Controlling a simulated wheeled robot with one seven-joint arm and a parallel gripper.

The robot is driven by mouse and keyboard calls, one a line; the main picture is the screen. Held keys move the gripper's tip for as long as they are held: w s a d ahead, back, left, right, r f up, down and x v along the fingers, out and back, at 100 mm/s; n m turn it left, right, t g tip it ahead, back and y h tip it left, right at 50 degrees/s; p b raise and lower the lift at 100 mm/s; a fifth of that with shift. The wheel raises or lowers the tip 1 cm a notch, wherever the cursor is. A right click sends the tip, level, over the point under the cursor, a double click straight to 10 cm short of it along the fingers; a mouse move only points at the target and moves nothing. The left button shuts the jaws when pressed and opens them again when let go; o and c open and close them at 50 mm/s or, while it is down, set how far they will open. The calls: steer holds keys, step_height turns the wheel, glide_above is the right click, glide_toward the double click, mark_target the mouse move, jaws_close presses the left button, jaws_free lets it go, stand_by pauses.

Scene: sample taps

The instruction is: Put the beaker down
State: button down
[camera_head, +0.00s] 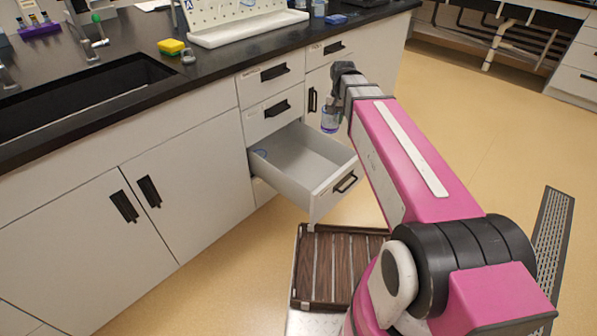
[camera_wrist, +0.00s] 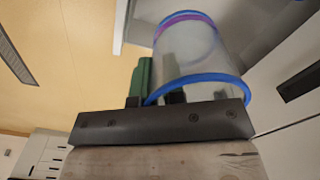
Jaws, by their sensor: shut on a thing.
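The beaker (camera_head: 330,119) is clear with a blue and purple tint and hangs at the end of my arm, in the air by the right side of the open drawer. In the wrist view the beaker (camera_wrist: 190,50) shows large, with a blue rim towards the camera and a purple band further off. My gripper (camera_head: 334,104) is shut on it; its dark body also shows in the wrist view (camera_wrist: 162,107). The finger contact is mostly hidden.
The open drawer (camera_head: 305,160) juts out from the white cabinets and holds a small bluish thing at its back left. Above is the black counter (camera_head: 215,62) with a sink (camera_head: 85,95), a yellow sponge (camera_head: 171,46) and a white drying rack (camera_head: 245,28).

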steer(key=s+a+f+m, duration=0.1)
steer(key=a+f, duration=0.6)
steer(key=f, duration=0.3)
steer(key=s+a+f+m, duration=0.1)
steer(key=a+f, duration=0.6)
steer(key=f, duration=0.2)
steer(key=w+d+f, duration=0.2)
steer(key=d, duration=0.1)
steer(key=w+d+f, duration=0.2)
steer(key=d+f, duration=0.1)
steer(key=w+d+f, duration=0.2)
steer(key=d, duration=0.2)
steer(key=shift+w+d+f, duration=0.1)
steer(key=shift+w+f, duration=0.1)
steer(key=shift+w, duration=0.15)
steer(key=shift+f, duration=1.95)
steer(key=shift+f, duration=0.15)
steer(key=c, duration=1.2)
jaws_free()
step_height(320, 180, up, 12)
steer(key=shift+r, duration=0.2)
